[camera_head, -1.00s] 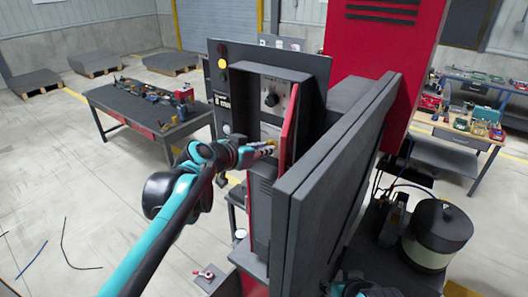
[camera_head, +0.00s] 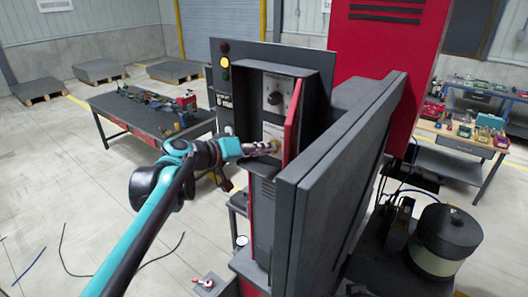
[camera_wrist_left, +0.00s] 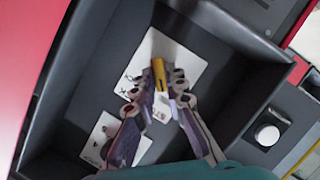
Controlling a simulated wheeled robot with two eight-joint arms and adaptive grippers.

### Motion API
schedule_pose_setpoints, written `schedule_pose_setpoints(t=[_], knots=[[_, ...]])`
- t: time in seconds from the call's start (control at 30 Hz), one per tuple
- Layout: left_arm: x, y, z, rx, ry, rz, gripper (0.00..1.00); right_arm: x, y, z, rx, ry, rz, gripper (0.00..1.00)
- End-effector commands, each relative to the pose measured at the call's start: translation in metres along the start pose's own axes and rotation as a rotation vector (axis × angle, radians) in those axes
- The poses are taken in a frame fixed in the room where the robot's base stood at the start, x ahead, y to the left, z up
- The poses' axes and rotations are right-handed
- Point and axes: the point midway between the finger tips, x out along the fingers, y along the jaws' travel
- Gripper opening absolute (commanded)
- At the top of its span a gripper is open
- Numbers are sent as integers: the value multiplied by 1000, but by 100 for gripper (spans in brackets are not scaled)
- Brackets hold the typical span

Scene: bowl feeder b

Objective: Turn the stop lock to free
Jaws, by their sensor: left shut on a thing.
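The stop lock is a small yellow lever (camera_wrist_left: 159,74) on a white marked plate (camera_wrist_left: 187,62) inside the open dark cabinet (camera_head: 262,72). My left gripper (camera_head: 275,148) reaches into this cabinet from the left, below the dark knob (camera_head: 274,98). In the left wrist view my left gripper (camera_wrist_left: 166,97) is shut on the yellow lever, with its fingers on either side. The fingers cover part of the plate, and the lock's setting cannot be read. My right gripper is not in view.
The red-edged cabinet door (camera_head: 292,122) stands open just right of my left gripper. A large grey panel (camera_head: 335,165) stands to its right. A second white marked plate (camera_wrist_left: 101,138) is in the cabinet. A table with tools (camera_head: 140,108) stands behind at left.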

Motion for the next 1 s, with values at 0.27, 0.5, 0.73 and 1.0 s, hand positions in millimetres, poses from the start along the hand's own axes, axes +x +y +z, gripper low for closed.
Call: schedule_pose_setpoints(t=[0.27, 0.5, 0.73, 1.0], knots=[[0, 0, 0, -35, 0, 15, 0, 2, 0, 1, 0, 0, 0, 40], [0, 0, 0, -37, 0, 15, 0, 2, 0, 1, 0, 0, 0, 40], [0, 0, 0, -36, 0, 15, 33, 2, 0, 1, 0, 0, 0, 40], [0, 0, 0, -35, 0, 14, 33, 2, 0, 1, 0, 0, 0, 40]])
